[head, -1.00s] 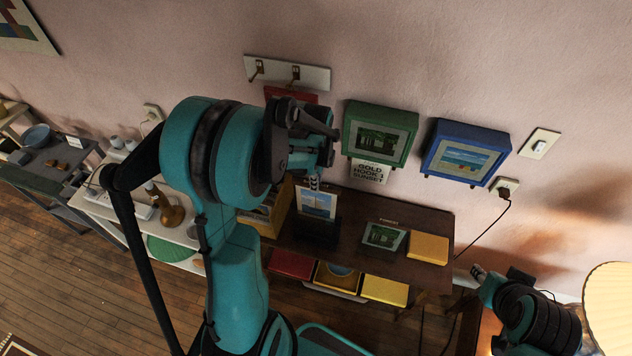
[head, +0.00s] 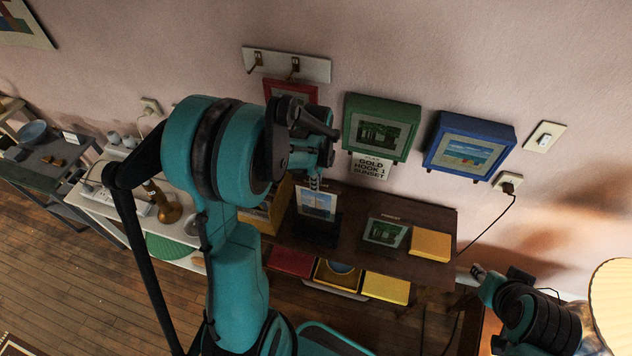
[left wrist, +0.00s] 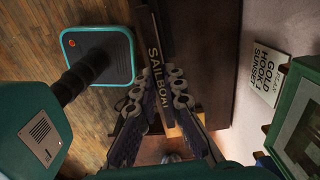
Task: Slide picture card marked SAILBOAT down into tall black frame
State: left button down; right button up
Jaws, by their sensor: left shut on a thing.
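The SAILBOAT card (head: 317,204) is upright in the head view, with a pale sailboat picture facing me. My left gripper (head: 314,184) is shut on its top edge from above. In the left wrist view the dark edge lettered SAILBOAT (left wrist: 155,78) lies between the two fingers (left wrist: 158,112). The black frame (head: 318,232) stands on the brown console, directly below and around the card's lower part. I cannot tell how deep the card sits in it. My right gripper (head: 479,272) is far to the right, small, its jaws unclear.
A FOREST picture (head: 385,232) and a yellow box (head: 430,246) occupy the console's right part. Green (head: 380,99) and blue (head: 450,116) frames hang on the wall behind, with a GOLD HOOK 1 SUNSET sign (head: 371,168). A yellow frame (head: 258,222) stands just left of the card.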

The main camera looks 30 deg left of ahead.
aim_at(316, 202)
pick_arm(q)
jog(key=shift+f+b, duration=4.9)
jog(key=shift+f, duration=0.7)
jog(key=shift+f, duration=0.1)
jog(key=c, duration=1.6)
grip_release()
jog(key=shift+o, duration=0.2)
jog(key=shift+r, duration=0.2)
notch_tip(316, 202, up, 12)
jog(key=shift+f, duration=0.1)
jog(key=shift+d, duration=0.1)
